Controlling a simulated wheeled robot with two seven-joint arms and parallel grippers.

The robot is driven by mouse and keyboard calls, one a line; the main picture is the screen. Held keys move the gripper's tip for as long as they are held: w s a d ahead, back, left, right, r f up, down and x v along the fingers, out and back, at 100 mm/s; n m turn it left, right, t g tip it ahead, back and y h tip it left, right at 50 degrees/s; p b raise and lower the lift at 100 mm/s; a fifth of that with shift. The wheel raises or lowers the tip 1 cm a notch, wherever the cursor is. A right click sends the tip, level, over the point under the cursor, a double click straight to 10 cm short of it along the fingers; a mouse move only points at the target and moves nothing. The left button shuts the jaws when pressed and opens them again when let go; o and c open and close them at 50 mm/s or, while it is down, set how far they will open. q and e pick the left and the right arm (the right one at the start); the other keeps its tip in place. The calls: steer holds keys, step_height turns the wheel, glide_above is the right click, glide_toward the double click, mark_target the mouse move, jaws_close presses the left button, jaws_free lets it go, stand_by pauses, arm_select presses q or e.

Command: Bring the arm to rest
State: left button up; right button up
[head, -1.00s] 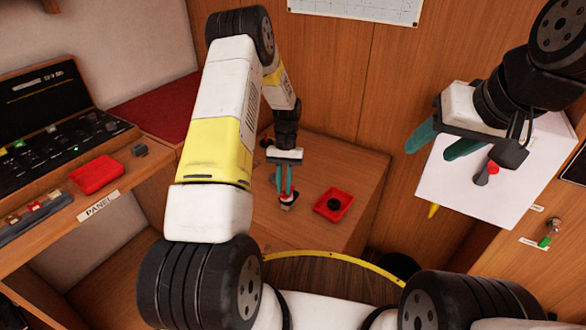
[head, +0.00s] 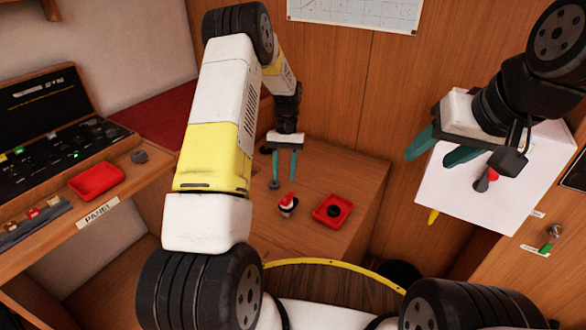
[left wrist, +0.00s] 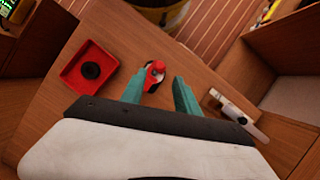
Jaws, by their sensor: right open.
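My left gripper (head: 285,178) hangs above the small wooden table (head: 350,170) in the head view. Its two teal fingers are apart with nothing between them. A small red and white piece (head: 288,205) with a dark base stands on the table just below and in front of the fingertips. In the left wrist view the left gripper (left wrist: 158,95) is also open, and the red and white piece (left wrist: 154,76) lies beyond the gap between the fingers, apart from them. My right gripper (head: 440,150) is open and empty at the upper right, over a white board.
A red tray (head: 318,217) holding a black round piece stands right of the red and white piece. A grey disc (head: 273,184) lies near the left fingers. The panel bench (head: 125,205) with another red tray (head: 97,181) is at left. The white board (head: 455,203) is at right.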

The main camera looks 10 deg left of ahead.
arm_select(q)
steer(key=shift+w+r, duration=0.15)
steer(key=shift+r, duration=0.25)
steer(key=s+d+r+t, duration=0.15)
steer(key=s+r, duration=0.25)
steer(key=r, duration=0.6)
steer(key=s+r+t, duration=0.3)
steer(key=s+r, duration=0.1)
steer(key=r, duration=0.6)
steer(key=s+r+t+h, duration=0.1)
steer(key=s+r+t, duration=0.2)
steer(key=s, duration=0.6)
steer(key=s+d+r+m+t, duration=0.1)
steer(key=s+r+t, duration=0.2)
steer(key=s, duration=0.6)
step_height(320, 180, up, 3)
steer(key=shift+s+d+f+h, duration=0.2)
steer(key=shift+d+h, duration=0.1)
steer(key=shift+h, duration=0.1)
